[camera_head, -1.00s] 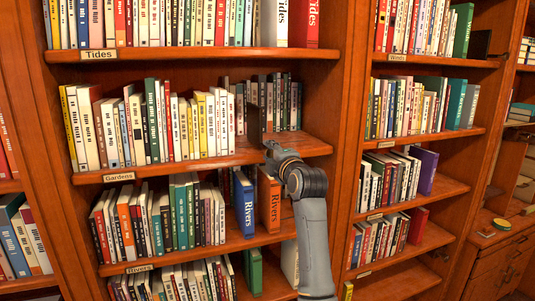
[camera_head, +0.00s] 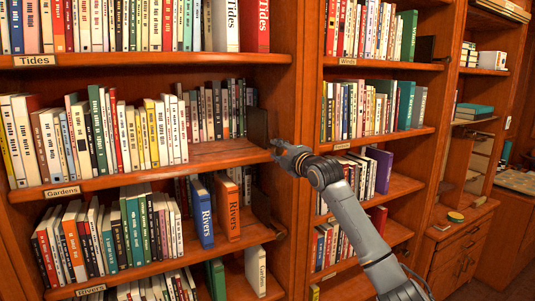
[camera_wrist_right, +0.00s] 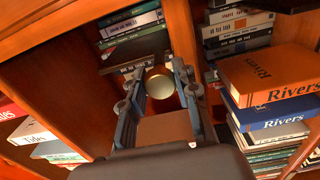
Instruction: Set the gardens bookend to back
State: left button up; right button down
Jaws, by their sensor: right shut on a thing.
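The gardens bookend (camera_head: 258,126) is a dark brown upright plate at the right end of the Gardens shelf (camera_head: 215,158), close to the right side panel. It stands to the right of the back row of books (camera_head: 222,108). My right gripper (camera_head: 280,152) is at the shelf's front right edge, shut on the bookend. The fingertips are small in the head view. My left gripper is not in view.
The front row of Gardens books (camera_head: 110,135) fills the shelf's left and middle; bare board lies to its right. On the shelf below stand a blue Rivers volume (camera_head: 201,212) and an orange one (camera_head: 228,208). The Tides shelf (camera_head: 150,60) is above.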

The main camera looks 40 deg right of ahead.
jog(key=shift+s+d, duration=0.2)
jog(key=shift+d, duration=0.5)
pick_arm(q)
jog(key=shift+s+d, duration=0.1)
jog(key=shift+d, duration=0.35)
pick_arm(e)
jog(key=shift+r, duration=0.1)
jog(key=c, duration=1.1)
grip_release()
jog(key=shift+c, duration=0.2)
jog(key=shift+o, duration=0.8)
jog(key=shift+d, duration=0.25)
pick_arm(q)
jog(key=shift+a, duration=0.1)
pick_arm(e)
jog(key=v, duration=1.2)
